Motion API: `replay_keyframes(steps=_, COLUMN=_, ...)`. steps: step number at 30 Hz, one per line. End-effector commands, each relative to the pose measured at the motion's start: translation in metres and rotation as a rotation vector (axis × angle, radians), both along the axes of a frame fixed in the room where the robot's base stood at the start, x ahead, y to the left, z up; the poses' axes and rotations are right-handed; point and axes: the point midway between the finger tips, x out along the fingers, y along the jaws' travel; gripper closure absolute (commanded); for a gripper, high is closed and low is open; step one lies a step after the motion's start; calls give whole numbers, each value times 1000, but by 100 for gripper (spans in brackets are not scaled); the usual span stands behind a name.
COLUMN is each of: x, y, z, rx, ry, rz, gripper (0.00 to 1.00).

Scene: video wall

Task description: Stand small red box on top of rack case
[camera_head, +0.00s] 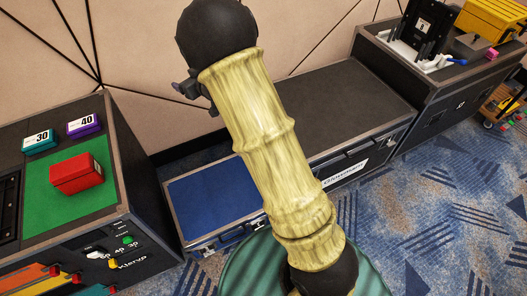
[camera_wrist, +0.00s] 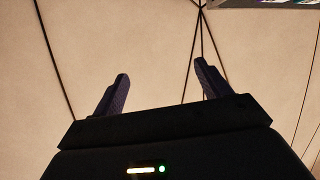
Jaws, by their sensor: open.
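A red box (camera_head: 77,174) rests on a green mat (camera_head: 62,206) on top of the dark case at the left (camera_head: 124,172). My gripper (camera_wrist: 163,80) is open and empty in the wrist view, with both dark fingers against a beige wall. In the head view my arm crosses the middle, and the fingertips cannot be made out. My gripper is apart from the red box, which is not in the wrist view.
A teal box marked 30 (camera_head: 38,141) and a purple box marked 40 (camera_head: 84,124) stand behind the red box. A taller case (camera_head: 447,98) at right holds several items, including a yellow crate (camera_head: 492,19).

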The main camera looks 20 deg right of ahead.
Motion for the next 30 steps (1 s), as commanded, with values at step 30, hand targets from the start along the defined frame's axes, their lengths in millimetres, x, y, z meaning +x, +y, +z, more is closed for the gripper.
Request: replay_keyframes(steps=30, x=-329, y=-118, z=-17, rx=-124, ry=972, rz=-423, gripper=20)
